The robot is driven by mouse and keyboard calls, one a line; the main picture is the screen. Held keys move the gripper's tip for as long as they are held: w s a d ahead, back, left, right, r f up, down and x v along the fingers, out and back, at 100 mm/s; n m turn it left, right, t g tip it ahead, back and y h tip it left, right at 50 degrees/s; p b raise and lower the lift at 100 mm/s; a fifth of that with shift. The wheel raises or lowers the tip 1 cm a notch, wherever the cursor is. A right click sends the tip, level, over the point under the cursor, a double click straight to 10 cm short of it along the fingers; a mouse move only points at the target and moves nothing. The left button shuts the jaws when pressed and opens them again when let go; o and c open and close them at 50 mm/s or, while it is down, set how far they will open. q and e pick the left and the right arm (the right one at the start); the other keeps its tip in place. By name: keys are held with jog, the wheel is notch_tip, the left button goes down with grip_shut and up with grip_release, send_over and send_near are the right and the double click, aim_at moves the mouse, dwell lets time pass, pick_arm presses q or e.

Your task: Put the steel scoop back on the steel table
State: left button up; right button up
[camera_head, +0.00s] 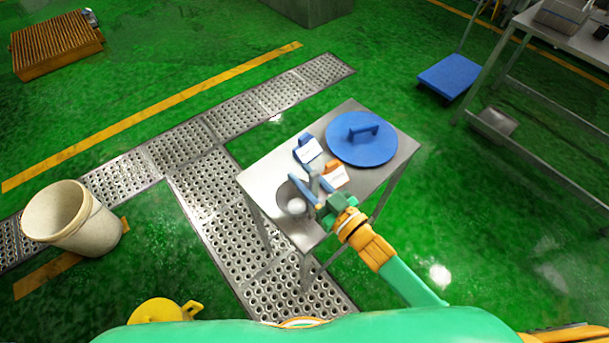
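My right gripper (318,188) is at this bar, over the near part of the table. Its fingers overlap the bar, and I cannot tell whether they are closed on it. Whether the scoop touches the tabletop is also unclear. My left gripper is out of view.
On the table lie a blue lid (361,148) with a handle, a blue clip (306,148) and an orange clip (335,175), both with white labels. A metal bench (565,42) is at right. Green floor surrounds the drain grates.

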jog(key=shift+o, duration=1.3)
